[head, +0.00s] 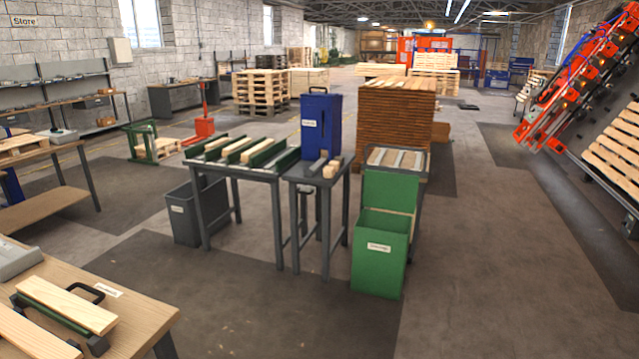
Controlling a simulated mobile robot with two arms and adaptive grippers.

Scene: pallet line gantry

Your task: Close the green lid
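A tall green bin (377,265) with a white label stands on the floor right of the middle. Its green lid (390,190) stands roughly upright at the back of the bin, and the bin's mouth is open at the top. The label is too small to read. Neither of my grippers is in the head view, so I cannot see where they are relative to the lid.
A grey-framed rack (397,158) stands right behind the lid. A workbench (150,318) is at front left. Floor in front and right is clear.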

